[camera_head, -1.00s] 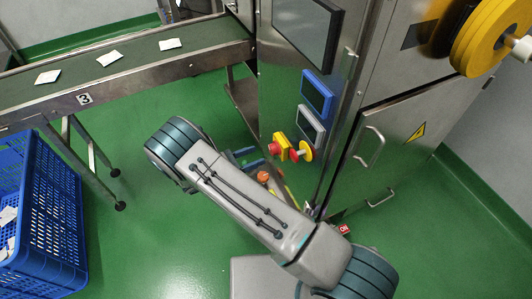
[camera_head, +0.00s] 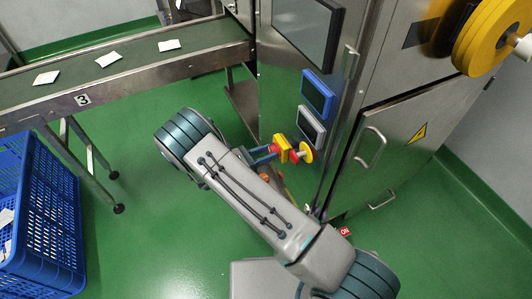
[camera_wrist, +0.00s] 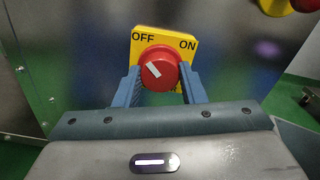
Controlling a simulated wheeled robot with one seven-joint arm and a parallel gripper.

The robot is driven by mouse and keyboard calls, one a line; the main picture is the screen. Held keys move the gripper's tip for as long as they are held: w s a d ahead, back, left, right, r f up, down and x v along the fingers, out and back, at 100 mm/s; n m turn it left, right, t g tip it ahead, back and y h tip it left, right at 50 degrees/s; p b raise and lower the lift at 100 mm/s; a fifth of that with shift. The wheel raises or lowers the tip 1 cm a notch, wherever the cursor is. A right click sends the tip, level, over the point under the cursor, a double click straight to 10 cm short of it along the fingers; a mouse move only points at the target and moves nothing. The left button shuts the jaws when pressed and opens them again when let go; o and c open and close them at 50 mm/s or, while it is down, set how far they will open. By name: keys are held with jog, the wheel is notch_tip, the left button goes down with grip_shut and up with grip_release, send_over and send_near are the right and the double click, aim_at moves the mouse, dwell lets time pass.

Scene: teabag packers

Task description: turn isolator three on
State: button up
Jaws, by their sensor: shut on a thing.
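The isolator, a yellow plate (camera_wrist: 187,54) with a red round knob (camera_wrist: 160,70), is on the steel cabinet front. The plate reads OFF at the upper left and ON at the upper right. The white mark on the knob slants up-left, toward OFF. My gripper (camera_wrist: 159,86) is shut on the knob, with one blue-grey finger on each side. In the head view my gripper (camera_head: 265,153) meets the isolator plate (camera_head: 281,148) from the left. The knob is mostly hidden there by my fingers.
A red button on a yellow round base (camera_head: 305,152) sits just right of the isolator. Blue and grey panels (camera_head: 318,95) are above. A conveyor (camera_head: 150,72) with a "3" sign and a blue crate (camera_head: 45,240) are at left. Green floor is open between.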

jog(key=shift+m, duration=0.3)
jog(key=m, duration=0.9)
jog(key=shift+s, duration=0.1)
jog(key=shift+f+m+b, duration=0.1)
jog(key=shift+m+b, duration=0.3)
jog(key=shift+m, duration=3.7)
jog(key=o, duration=1)
jog(key=shift+s+a, duration=0.1)
